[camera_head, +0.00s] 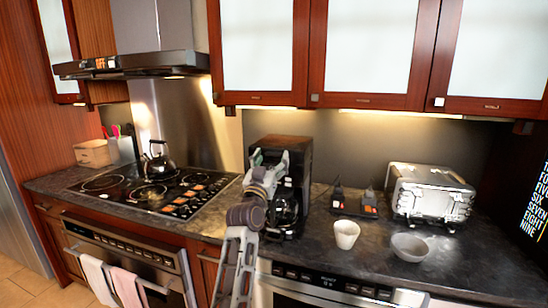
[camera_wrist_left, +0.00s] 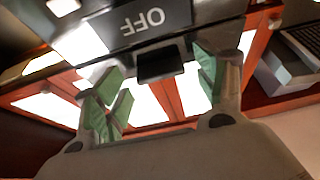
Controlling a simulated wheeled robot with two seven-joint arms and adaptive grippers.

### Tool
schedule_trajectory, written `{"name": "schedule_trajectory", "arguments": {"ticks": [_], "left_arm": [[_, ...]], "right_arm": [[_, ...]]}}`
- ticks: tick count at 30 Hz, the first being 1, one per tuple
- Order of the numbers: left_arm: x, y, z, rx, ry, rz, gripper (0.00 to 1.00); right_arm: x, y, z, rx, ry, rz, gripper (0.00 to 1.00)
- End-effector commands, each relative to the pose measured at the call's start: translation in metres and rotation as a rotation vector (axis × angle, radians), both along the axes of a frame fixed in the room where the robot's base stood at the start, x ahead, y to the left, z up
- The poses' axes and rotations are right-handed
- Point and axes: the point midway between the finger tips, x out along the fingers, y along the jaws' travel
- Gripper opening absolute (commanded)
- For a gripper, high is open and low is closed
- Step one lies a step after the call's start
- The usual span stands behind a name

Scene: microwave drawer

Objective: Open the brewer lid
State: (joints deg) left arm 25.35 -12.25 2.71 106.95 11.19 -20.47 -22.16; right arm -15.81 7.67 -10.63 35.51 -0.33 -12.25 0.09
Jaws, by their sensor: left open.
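The black coffee brewer (camera_head: 300,165) stands upright on the counter against the back wall. Its lid (camera_head: 282,141) at the top looks closed. A glass carafe (camera_head: 285,213) sits low in the brewer's front. My left gripper (camera_head: 270,157) is in front of the brewer's upper part, with its fingers spread and nothing held. In the left wrist view its green-padded fingers (camera_wrist_left: 163,85) are apart, with a dark tab (camera_wrist_left: 162,64) between their tips. A dark panel (camera_wrist_left: 145,25) with upside-down OFF lettering lies just beyond. Contact cannot be told. My right gripper is not in view.
A white cup (camera_head: 346,234) and a grey bowl (camera_head: 409,247) stand right of the brewer, before a toaster (camera_head: 431,192). A stove (camera_head: 150,190) with a kettle (camera_head: 158,163) is on the left. Wall cabinets (camera_head: 375,50) hang above the brewer.

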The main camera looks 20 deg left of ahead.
Motion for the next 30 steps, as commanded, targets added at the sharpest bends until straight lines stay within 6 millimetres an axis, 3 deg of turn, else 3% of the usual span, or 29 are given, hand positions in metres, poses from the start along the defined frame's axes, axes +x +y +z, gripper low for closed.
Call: {"name": "schedule_trajectory", "arguments": {"ticks": [14,27,30], "left_arm": [[-0.0009,0.0002,0.0020,0.000,0.000,0.000,0.70],[-0.0009,0.0001,0.0018,0.000,0.000,0.000,0.14],[-0.0009,0.0001,0.0018,0.000,0.000,0.000,0.07]], "right_arm": [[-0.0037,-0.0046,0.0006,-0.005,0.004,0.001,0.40],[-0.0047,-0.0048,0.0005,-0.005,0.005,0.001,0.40],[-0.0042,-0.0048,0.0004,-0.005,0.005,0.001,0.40]]}}
